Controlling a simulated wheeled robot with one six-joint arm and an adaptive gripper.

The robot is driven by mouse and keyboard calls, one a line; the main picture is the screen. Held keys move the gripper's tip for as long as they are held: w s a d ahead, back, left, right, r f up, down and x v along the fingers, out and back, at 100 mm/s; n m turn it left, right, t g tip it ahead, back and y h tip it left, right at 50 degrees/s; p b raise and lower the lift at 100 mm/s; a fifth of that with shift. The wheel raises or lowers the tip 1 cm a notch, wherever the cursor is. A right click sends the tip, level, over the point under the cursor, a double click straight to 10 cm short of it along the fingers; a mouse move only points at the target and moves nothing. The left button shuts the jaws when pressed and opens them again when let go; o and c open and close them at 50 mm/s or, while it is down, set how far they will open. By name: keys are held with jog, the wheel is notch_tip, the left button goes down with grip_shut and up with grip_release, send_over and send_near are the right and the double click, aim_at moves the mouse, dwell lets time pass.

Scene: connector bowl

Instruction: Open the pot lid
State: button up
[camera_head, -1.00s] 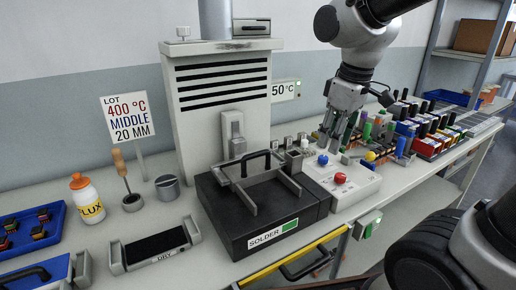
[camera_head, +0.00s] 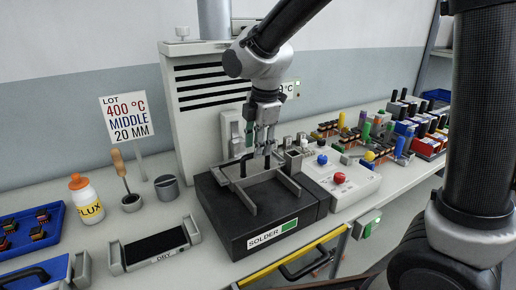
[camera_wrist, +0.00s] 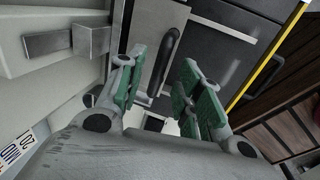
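The black solder pot (camera_head: 225,215) stands on the bench with a "SOLDER" label on its front. The lid's black handle (camera_head: 243,165) is partly hidden behind my fingers. My gripper (camera_head: 261,153) points down over the handle. In the wrist view the handle (camera_wrist: 165,62) shows between the two green-padded fingers of my gripper (camera_wrist: 160,78), with gaps on both sides. The fingers are open and hold nothing. How far they reach down beside the handle is hard to tell.
A grey vented housing (camera_head: 190,100) stands behind the pot. Left are a grey cup (camera_head: 167,188), a flux bottle (camera_head: 88,200) and a "DRY" tray (camera_head: 185,240). A yellow rail (camera_head: 290,262) runs along the front.

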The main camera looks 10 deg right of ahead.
jog(key=shift+w+f, duration=0.2)
jog(key=shift+f, duration=0.7)
grip_shut()
